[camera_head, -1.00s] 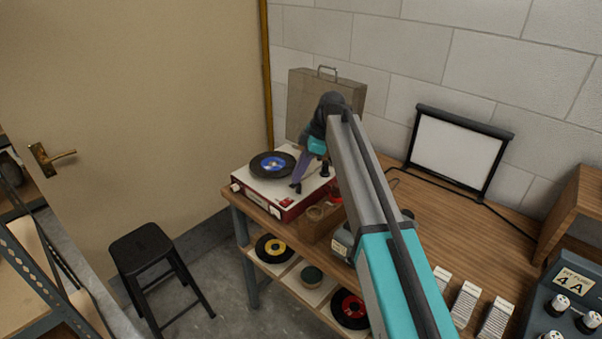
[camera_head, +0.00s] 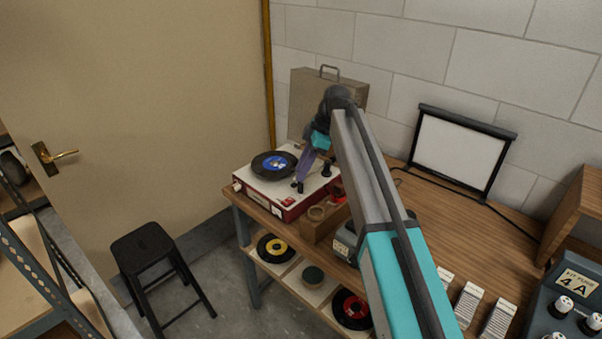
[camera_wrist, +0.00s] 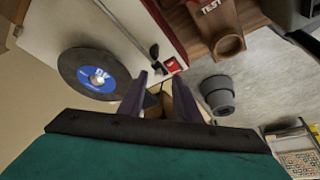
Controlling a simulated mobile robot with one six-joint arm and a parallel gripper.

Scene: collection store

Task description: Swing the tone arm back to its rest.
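The record player (camera_head: 278,208), red with a pale deck, stands at the table's left end and bears a black record with a blue label (camera_head: 274,164). In the wrist view the tone arm (camera_wrist: 126,28) is a thin pale bar beside the record (camera_wrist: 82,72), apart from it. A small dark part (camera_wrist: 153,51) sits at its near end; I cannot tell headshell from rest. My gripper (camera_head: 302,181) is low over the deck's right side. In the wrist view its fingers (camera_wrist: 164,80) are apart, with no visible hold on the tone arm.
A wooden box (camera_head: 320,226) stands close right of the player. A grey case (camera_head: 305,95) stands behind it against the wall. A framed screen (camera_head: 455,150) is farther right. A black stool (camera_head: 143,245) is on the floor at left. A grey cup-like thing (camera_wrist: 217,95) shows near my fingers.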

